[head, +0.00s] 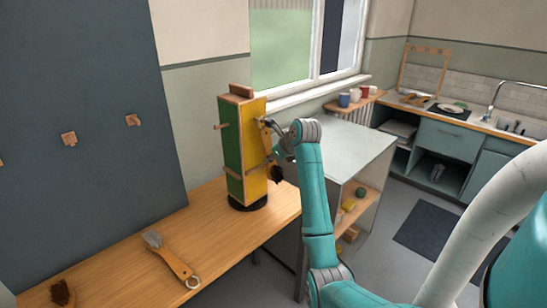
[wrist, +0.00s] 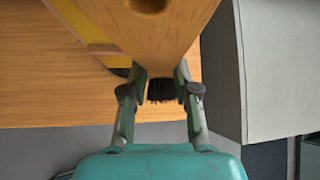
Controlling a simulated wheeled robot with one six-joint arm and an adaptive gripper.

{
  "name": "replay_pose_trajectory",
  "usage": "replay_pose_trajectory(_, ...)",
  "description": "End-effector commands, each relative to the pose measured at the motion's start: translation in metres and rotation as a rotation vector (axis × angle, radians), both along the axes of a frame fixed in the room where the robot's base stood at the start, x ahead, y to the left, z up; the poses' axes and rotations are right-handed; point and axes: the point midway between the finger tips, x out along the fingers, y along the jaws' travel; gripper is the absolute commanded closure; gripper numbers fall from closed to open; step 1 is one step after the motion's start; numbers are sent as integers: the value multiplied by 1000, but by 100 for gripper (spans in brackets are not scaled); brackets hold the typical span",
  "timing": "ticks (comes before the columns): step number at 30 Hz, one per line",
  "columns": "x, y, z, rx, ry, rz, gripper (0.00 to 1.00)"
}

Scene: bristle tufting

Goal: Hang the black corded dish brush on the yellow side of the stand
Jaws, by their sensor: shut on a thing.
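The stand (head: 232,150) is a tall block on a round black base on the wooden table, with a green side at left and a yellow side (head: 255,181) at right. A wooden peg (head: 221,126) sticks out of the green side. My gripper (head: 273,135) is shut on the black dish brush beside the yellow side. The brush's black bristles (head: 275,173) hang below the gripper. In the wrist view, its wide wooden handle (wrist: 150,30) rises between the fingers, with a hole at the top edge and black bristles (wrist: 161,90) beyond. I cannot make out its cord or whether it touches a peg.
A grey-bristled brush with a metal ring (head: 172,258) lies on the table (head: 120,245). A brown-bristled brush (head: 62,294) lies at the near left corner. A dark board (head: 90,100) with wooden pegs stands at left. A grey-topped cabinet (head: 340,145) stands right of the stand.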

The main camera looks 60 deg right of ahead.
Motion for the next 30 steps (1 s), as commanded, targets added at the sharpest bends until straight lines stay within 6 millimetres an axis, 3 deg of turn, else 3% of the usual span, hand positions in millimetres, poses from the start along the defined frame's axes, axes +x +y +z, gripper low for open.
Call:
replay_pose_trajectory(10,2,1,0,1,0,2,100)
replay_pose_trajectory(11,2,1,0,1,0,2,63)
replay_pose_trajectory(14,2,1,0,2,0,3,41)
replay_pose_trajectory(30,2,1,-1,2,0,3,41)
